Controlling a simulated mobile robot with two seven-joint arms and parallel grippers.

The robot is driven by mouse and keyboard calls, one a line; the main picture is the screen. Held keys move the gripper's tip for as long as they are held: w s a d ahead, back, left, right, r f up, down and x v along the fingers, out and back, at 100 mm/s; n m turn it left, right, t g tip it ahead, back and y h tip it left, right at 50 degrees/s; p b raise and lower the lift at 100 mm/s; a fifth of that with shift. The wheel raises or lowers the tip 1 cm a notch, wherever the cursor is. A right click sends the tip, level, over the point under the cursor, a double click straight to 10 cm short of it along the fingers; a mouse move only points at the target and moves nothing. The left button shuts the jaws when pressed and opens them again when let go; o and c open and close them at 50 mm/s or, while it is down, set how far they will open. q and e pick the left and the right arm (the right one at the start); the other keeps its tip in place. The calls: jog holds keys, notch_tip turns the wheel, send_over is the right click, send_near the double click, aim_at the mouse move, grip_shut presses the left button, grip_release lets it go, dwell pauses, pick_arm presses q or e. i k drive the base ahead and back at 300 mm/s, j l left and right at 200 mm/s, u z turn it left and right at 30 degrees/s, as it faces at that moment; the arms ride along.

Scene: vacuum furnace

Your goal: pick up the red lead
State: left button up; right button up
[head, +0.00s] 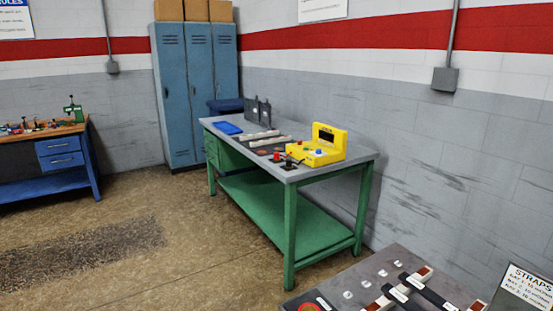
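A small red piece (277,156), which may be an end of the red lead, lies on the grey top of the green workbench (360,157), just left of a yellow instrument (318,152). A small black piece (288,167) lies close in front of it. At this distance I cannot make out a cable or its exact shape. A flat reddish-brown spot (262,152) is a little further left. Neither of my grippers is in view.
A blue tray (227,128) and dark upright plates (258,110) stand at the bench's far end. A grey panel with straps (375,268) and a sign (527,287) fill the lower right. Blue lockers (186,95) and a wooden-topped bench (45,131) stand behind. Floor left of the green workbench is clear.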

aim_at(276, 154)
jog(key=i+j, duration=0.15)
jog(key=j, duration=0.25)
jog(key=i+j+u, duration=0.1)
jog(key=j, duration=0.3)
jog(key=i+j, duration=0.2)
jog(key=j, duration=0.15)
jog(key=i+j+u, duration=0.55)
jog(key=i, duration=0.3)
jog(key=i+j+z, duration=0.1)
jog(key=i, duration=0.6)
jog(key=i+j+z, duration=0.1)
jog(key=i, duration=0.55)
jog(key=i+z, duration=0.4)
jog(key=i, duration=0.2)
jog(key=i+j+z, duration=0.4)
jog(key=i, duration=0.15)
jog(key=l, duration=0.1)
